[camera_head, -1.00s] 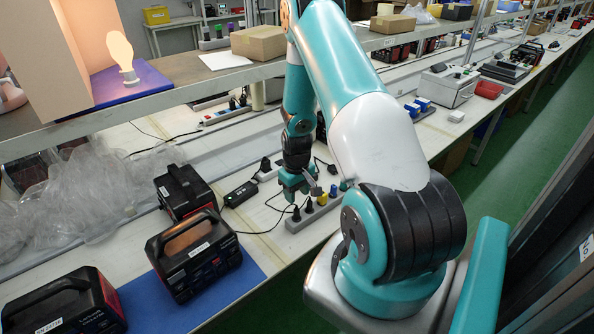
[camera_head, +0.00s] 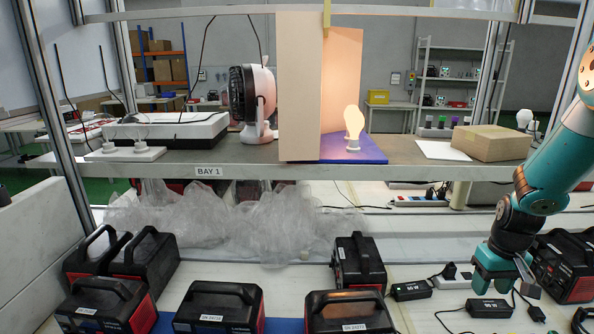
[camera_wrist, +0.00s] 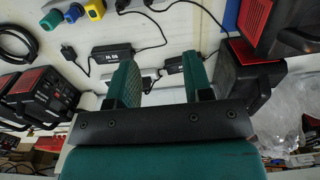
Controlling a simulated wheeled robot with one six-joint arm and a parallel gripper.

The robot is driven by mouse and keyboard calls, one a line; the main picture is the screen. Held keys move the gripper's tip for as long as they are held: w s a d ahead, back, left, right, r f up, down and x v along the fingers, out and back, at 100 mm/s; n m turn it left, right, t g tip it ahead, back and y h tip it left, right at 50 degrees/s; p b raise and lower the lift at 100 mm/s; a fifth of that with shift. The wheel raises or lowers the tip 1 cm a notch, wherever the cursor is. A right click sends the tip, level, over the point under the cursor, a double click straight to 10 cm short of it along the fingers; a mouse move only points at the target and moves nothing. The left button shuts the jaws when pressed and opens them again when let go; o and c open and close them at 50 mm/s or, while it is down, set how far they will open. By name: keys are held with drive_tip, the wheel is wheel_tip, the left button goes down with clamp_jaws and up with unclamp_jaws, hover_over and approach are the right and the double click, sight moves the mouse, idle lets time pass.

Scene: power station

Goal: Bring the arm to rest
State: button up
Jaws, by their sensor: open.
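My gripper (camera_head: 508,272) is at the right of the head view, pointing down over the bench among black power adapters and cables. In the wrist view my gripper (camera_wrist: 160,80) shows two green fingers standing apart with nothing held between them. A black adapter (camera_wrist: 112,53) lies beyond the left finger and another adapter (camera_wrist: 184,64) lies partly behind the right finger. My arm comes down from the upper right of the head view, bent at the elbow.
Several black power stations, one of them upright (camera_head: 358,262), stand on the bench left of my gripper. Another power station (camera_head: 566,265) stands close on its right. Above is a shelf (camera_head: 230,175) with a fan (camera_head: 262,100), a lit bulb (camera_head: 354,122) and a cardboard box (camera_head: 491,143).

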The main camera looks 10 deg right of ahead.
drive_tip(key=a+r+n+y, duration=0.1)
drive_tip(key=a+r, duration=0.3)
drive_tip(key=a, duration=0.3)
drive_tip(key=a+r+n+t, duration=0.15)
drive_tip(key=a+r, duration=0.25)
drive_tip(key=a, duration=0.4)
drive_tip(key=a+r+n+g+y, duration=0.1)
drive_tip(key=a+r+n, duration=0.1)
drive_tip(key=a+r, duration=0.35)
drive_tip(key=s+a+r+n+y, duration=0.1)
drive_tip(key=s+a+r+n, duration=0.1)
drive_tip(key=s+a, duration=0.6)
drive_tip(key=s+a+r+n+y, duration=0.1)
drive_tip(key=s+a+r+n, duration=0.2)
drive_tip(key=s+a, duration=0.5)
drive_tip(key=shift+b, duration=0.4)
